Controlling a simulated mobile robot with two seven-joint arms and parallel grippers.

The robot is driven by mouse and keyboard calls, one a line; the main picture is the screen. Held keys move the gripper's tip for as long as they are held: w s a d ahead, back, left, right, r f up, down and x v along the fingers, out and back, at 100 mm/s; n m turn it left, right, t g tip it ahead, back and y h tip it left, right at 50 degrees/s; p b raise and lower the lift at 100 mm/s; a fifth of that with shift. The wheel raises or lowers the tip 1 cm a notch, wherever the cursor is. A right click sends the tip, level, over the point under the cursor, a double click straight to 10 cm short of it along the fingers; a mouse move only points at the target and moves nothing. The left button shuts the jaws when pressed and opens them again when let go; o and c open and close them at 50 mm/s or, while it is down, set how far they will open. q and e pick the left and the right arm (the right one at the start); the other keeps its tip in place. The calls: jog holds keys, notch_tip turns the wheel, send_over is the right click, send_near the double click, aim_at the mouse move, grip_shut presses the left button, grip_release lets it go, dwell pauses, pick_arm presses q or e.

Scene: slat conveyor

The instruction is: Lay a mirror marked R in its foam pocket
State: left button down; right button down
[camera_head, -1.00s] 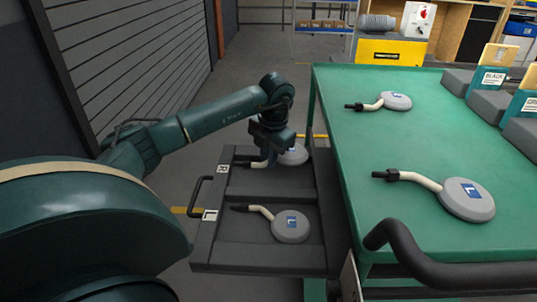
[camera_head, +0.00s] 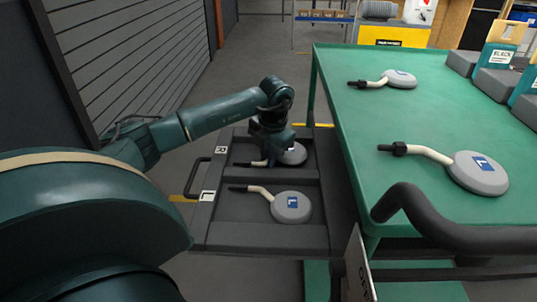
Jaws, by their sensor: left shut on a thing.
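My left gripper (camera_head: 270,160) points down over the far pocket of the dark foam tray (camera_head: 260,239) and is shut on a grey round mirror (camera_head: 295,155) with a cream stem. The gripper hides part of this mirror and most of its blue mark, so I cannot read the letter. The mirror is at or just above the pocket; I cannot tell whether it touches the foam. A second mirror (camera_head: 293,208), marked L, lies in the near pocket. White letter labels sit at the tray's left edge. My right gripper is not in view.
The green cart top (camera_head: 425,130) to the right holds a near mirror (camera_head: 478,173) marked L and a far mirror (camera_head: 400,79). A black curved handle (camera_head: 415,220) is at its near edge. Grey bins stand at the far right. A slatted shutter is at left.

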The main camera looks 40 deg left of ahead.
pick_arm(q)
jog(key=c, duration=1.4)
grip_release()
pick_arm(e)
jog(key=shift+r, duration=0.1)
pick_arm(q)
jog(key=shift+o, duration=0.2)
jog(key=shift+r, duration=0.1)
